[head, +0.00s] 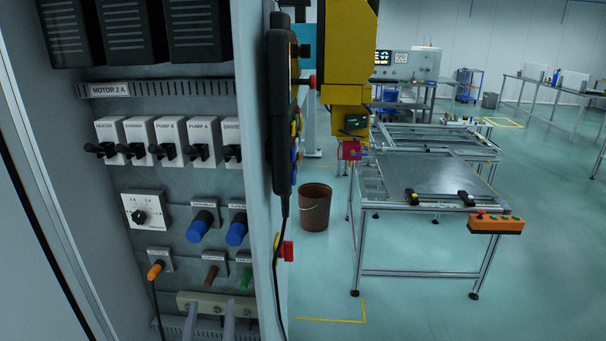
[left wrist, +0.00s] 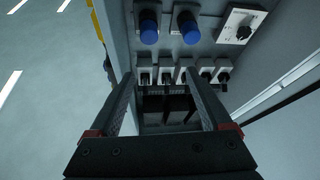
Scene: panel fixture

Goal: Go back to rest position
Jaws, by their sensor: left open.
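The panel appears upside down beyond the fingertips there. I cannot tell the exact gap between the fingertips and the panel. My right gripper is in neither view.
The panel carries a row of black-lever switches (head: 168,142), a rotary dial (head: 146,211), blue knobs (head: 199,226) and an orange plug (head: 155,270) with a cable. A black pendant (head: 282,110) hangs on the cabinet's right edge. A brown bucket (head: 315,207) and a metal worktable (head: 430,178) stand beyond.

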